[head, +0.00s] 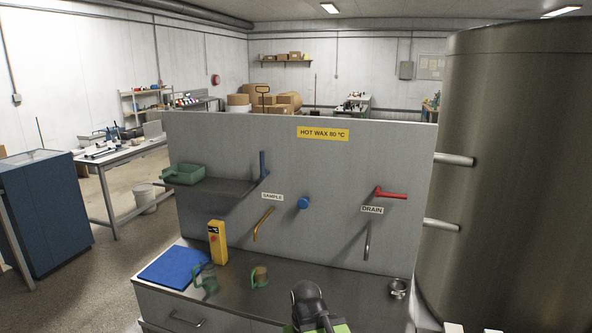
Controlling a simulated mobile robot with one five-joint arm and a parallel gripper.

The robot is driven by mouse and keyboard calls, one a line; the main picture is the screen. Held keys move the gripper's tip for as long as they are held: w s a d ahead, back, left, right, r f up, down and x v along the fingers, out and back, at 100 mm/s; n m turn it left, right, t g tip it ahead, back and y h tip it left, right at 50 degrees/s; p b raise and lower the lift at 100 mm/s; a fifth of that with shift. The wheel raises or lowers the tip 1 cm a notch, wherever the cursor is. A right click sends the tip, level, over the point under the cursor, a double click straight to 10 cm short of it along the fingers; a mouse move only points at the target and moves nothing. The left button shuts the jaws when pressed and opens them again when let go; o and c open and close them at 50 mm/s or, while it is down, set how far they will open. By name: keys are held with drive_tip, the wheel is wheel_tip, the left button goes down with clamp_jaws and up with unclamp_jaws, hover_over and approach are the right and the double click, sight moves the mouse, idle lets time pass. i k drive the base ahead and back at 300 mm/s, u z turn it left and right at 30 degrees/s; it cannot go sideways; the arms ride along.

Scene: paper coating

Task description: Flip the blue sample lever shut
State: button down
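The blue lever (263,164) stands upright on the grey panel (335,170), above and left of the SAMPLE label (272,196). A brass spout (262,224) hangs below that label. A round blue knob (303,203) sits to the right of the label. My gripper (318,312) is dark and low at the bottom centre, over the front of the bench and apart from the lever. Its fingers cannot be made out, so its opening is unclear.
A red lever (391,194) lies level by the DRAIN label (372,210). Green-handled jugs (260,276), a yellow box (217,242) and a blue mat (174,267) are on the bench. A green tray (183,174) sits on the shelf left of the blue lever. A large tank (515,170) stands right.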

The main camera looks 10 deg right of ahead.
sight(264, 173)
drive_tip(key=z, duration=0.15)
drive_tip(key=k, duration=0.6)
drive_tip(key=u, duration=0.4)
drive_tip(key=i, duration=1.1)
drive_tip(key=u, duration=1.25)
drive_tip(key=i, duration=0.85)
drive_tip(key=u, duration=0.4)
